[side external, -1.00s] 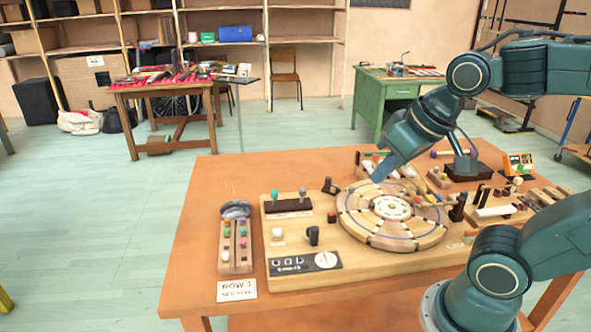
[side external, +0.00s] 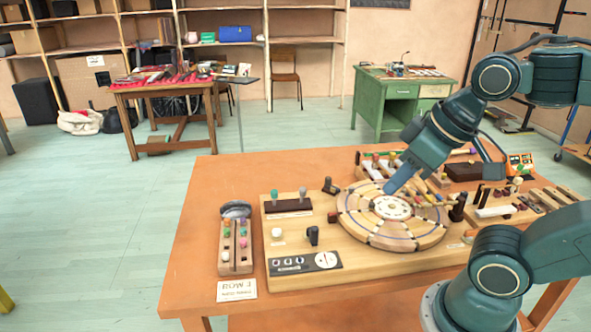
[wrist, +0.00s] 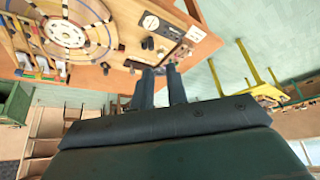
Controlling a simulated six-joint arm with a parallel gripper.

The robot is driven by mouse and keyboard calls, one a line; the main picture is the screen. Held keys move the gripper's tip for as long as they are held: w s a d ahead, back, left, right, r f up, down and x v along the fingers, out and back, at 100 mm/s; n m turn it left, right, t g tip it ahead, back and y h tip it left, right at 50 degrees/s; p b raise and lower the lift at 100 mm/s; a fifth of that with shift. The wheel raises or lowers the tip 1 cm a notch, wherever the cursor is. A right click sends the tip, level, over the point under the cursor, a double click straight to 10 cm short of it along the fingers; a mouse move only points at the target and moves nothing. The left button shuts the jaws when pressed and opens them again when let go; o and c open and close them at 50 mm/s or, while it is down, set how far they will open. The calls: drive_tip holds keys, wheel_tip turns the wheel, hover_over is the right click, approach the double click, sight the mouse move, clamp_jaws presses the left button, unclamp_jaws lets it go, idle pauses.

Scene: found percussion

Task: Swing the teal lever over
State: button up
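The teal lever (side external: 274,196) has a teal knob and stands on a dark block at the back left of the wooden board. A second lever with a grey knob (side external: 302,193) stands on the same block. My gripper (side external: 388,190) is above the round segmented wooden disc, well to the right of the teal lever and apart from it. In the wrist view my gripper (wrist: 160,69) shows two separated fingers with nothing between them. I cannot pick out the teal lever clearly in the wrist view.
The board (side external: 400,262) lies on an orange table (side external: 192,262). The disc (side external: 355,222) fills its middle. A dark post (side external: 328,186) stands between disc and levers. A slotted block (side external: 236,265) with coloured knobs is at left. Mallets and small blocks crowd the right.

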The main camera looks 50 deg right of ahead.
drive_tip(key=o, duration=0.3)
drive_tip(key=shift+w+r, duration=0.1)
drive_tip(key=shift+o, duration=0.8)
drive_tip(key=shift+w+r, duration=0.15)
drive_tip(key=shift+w, duration=0.05)
drive_tip(key=w+d+r+m+g, duration=0.2)
drive_tip(key=w+r, duration=0.2)
drive_tip(key=w, duration=0.6)
drive_tip(key=m+g, duration=0.4)
drive_tip(key=m, duration=0.1)
hover_over(274, 190)
wheel_tip(274, 190, down, 12)
drive_tip(key=shift+w+a+h, duration=0.3)
drive_tip(key=shift+a, duration=0.1)
drive_tip(key=f, duration=1.3)
drive_tip(key=shift+s+d+f, duration=0.3)
drive_tip(key=shift+d+f, duration=0.05)
